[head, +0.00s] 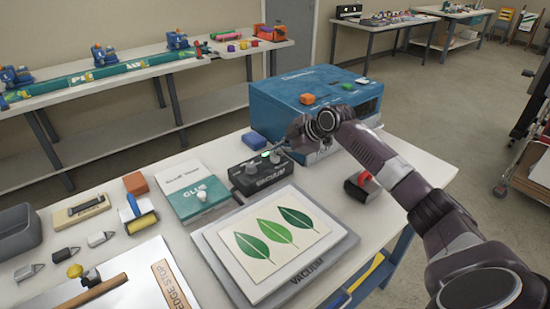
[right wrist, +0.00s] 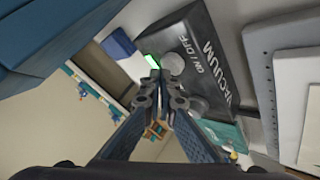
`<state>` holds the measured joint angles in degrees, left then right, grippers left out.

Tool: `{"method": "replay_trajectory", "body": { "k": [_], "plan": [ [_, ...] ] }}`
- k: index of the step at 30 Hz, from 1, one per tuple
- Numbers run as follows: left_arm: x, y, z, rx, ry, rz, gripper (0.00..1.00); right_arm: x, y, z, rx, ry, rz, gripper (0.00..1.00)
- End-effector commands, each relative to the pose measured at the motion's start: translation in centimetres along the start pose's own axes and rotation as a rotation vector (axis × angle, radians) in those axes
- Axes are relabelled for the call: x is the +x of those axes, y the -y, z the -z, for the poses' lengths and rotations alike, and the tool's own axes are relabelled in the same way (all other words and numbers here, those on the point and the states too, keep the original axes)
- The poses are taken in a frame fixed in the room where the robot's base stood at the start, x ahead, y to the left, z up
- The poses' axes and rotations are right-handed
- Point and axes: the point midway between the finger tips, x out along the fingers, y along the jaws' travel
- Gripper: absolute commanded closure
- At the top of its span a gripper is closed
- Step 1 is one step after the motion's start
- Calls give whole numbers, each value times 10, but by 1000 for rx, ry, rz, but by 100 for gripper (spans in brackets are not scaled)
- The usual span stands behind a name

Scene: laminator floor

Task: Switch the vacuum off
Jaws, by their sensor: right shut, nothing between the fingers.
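The dark vacuum control box (head: 258,176) stands on the bench behind the vacuum plate (head: 311,280). In the right wrist view the box (right wrist: 205,62) shows the words ON / OFF and VACUUM, a grey knob (right wrist: 174,66) and a green-lit switch (right wrist: 152,61). My right gripper (head: 274,151) reaches in from the right over the back of the box. In the right wrist view its fingers (right wrist: 160,84) are together and empty, their tips close to the lit switch. I cannot tell whether they touch it. My left gripper is not in view.
A blue machine (head: 290,98) stands right behind the box, close to my right arm. A teal glue box (head: 193,192) sits left of the control box. A print with green leaves (head: 250,243) lies on the plate. A red-and-black item (head: 362,187) is at the bench's right.

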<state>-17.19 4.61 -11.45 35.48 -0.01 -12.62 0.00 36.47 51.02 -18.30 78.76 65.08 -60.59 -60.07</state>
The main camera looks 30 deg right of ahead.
Motion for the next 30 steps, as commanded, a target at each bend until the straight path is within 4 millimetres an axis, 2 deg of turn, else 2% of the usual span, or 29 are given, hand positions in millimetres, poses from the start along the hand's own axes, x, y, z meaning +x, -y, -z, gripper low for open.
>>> {"method": "replay_trajectory", "body": {
  "k": [30],
  "plan": [
    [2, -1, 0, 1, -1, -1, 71, 6, 5, -5, 1, 1, 2, 100]
  ]
}}
